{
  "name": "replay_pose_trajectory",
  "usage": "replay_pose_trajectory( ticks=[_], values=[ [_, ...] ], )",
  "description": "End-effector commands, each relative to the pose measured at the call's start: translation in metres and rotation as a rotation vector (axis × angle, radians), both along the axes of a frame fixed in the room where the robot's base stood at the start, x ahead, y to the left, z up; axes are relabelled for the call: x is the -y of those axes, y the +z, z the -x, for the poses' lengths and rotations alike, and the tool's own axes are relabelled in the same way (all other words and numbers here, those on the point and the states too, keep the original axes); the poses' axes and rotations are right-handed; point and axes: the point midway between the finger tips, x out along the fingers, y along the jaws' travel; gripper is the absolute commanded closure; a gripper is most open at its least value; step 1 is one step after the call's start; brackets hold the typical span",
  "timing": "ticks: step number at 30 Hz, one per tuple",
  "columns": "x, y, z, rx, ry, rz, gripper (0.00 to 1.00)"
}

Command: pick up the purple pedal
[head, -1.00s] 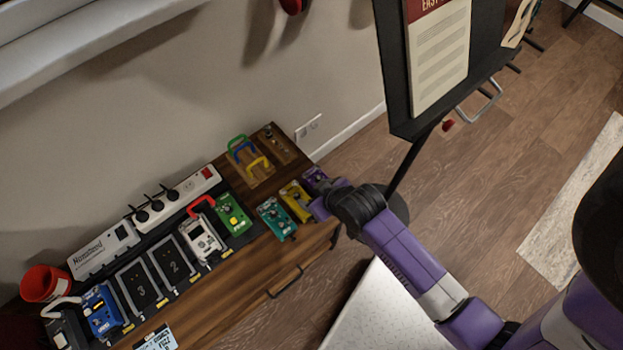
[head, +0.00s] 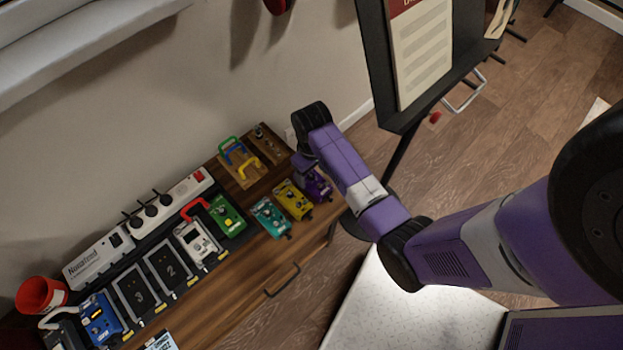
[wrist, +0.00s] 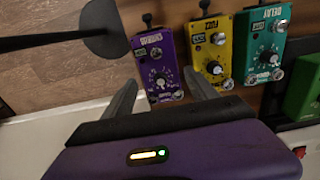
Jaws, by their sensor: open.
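The purple pedal (head: 318,186) lies at the right end of a row of pedals on the wooden cabinet top, partly behind my arm in the head view. In the wrist view the purple pedal (wrist: 158,62) shows its knobs, with the lower end near my fingers. My gripper (wrist: 159,77) is open and empty, one finger to each side of the pedal's lower end in the picture. No contact is visible. In the head view my gripper (head: 303,162) is small and dark, just up and left of the pedal.
The yellow pedal (wrist: 210,52) stands close beside the purple one, then the teal pedal (wrist: 262,50). A pedalboard with a green pedal (head: 226,215) and a power strip (head: 190,193) is farther left. A music stand (head: 398,118) rises to the right of the cabinet.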

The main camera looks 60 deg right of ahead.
Motion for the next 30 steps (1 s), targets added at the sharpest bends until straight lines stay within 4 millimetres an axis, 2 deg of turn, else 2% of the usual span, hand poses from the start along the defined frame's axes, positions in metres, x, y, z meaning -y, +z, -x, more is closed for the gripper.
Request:
replay_pose_trajectory(
  ticks=[6,9,18,28,30],
  values=[
    [0.0,-0.033,-0.001,-0.002,-0.002,-0.002,0.33],
    [0.0,-0.041,-0.001,-0.001,-0.001,0.0,0.33],
    [0.0,-0.044,-0.001,0.002,-0.001,0.001,0.35],
    [0.0,-0.044,-0.001,0.001,-0.001,0.0,0.99],
    [0.0,-0.044,-0.001,0.002,-0.001,0.001,1.0]
  ],
)
